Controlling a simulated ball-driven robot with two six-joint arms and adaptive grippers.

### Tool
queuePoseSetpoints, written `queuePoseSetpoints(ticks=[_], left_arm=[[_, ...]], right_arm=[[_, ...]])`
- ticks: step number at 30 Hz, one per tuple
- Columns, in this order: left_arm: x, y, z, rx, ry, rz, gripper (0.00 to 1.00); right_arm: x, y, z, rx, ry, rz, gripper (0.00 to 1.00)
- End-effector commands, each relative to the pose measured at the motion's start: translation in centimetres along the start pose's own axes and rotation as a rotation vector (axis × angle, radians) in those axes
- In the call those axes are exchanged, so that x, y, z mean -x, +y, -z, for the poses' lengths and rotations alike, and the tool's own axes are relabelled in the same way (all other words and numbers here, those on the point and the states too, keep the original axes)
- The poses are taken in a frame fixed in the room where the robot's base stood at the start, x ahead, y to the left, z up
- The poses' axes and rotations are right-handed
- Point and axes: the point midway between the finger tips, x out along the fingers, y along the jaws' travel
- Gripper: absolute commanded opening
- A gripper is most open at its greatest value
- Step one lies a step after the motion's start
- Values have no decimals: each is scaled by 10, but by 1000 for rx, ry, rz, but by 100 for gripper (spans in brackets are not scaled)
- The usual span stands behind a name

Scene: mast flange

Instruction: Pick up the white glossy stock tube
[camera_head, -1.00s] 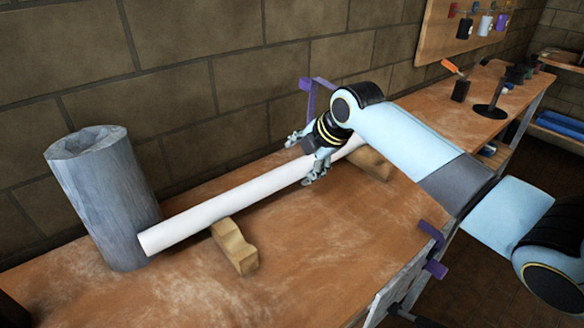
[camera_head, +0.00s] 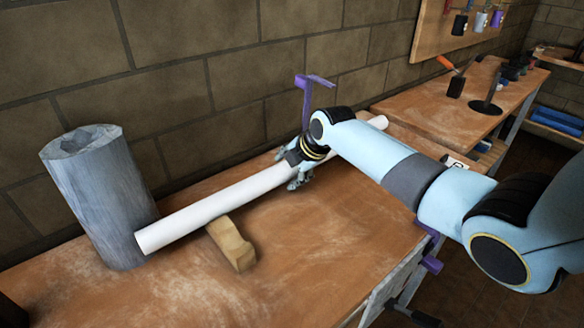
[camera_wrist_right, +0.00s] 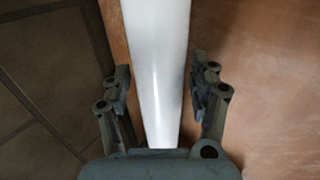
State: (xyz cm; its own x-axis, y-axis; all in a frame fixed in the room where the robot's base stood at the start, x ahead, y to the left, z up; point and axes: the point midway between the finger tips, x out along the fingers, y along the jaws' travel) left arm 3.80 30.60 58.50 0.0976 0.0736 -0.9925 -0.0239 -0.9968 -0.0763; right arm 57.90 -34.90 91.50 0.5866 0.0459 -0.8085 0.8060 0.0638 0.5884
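The white glossy stock tube (camera_head: 222,202) lies slantwise over the bench in the head view, from the grey post at left to its far right end beyond my arm. My right gripper (camera_head: 291,170) is at the middle of the tube, its fingers on either side of it. In the right wrist view the tube (camera_wrist_right: 158,60) runs between the two fingers of the gripper (camera_wrist_right: 163,85), with a gap on each side, so the gripper is open. My left gripper is out of view.
A notched wooden block (camera_head: 232,245) stands under the tube's near part. A grey faceted post (camera_head: 100,200) stands at the tube's left end. The wooden bench (camera_head: 300,260) is clear in front. A purple clamp (camera_head: 306,95) stands behind my arm, near the brick wall (camera_head: 200,60).

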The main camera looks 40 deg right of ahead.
Motion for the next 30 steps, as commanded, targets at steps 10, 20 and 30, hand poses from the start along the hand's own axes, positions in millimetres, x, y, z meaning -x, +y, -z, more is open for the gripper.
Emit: queuePoseSetpoints(ticks=[10, 20, 30], left_arm=[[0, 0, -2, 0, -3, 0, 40], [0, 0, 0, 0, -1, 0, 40], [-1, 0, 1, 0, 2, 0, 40]], right_arm=[[0, 0, 0, 0, 0, 0, 13], [1, 1, 0, 0, -1, -3, 0], [14, 12, 0, 1, -1, -6, 0]])
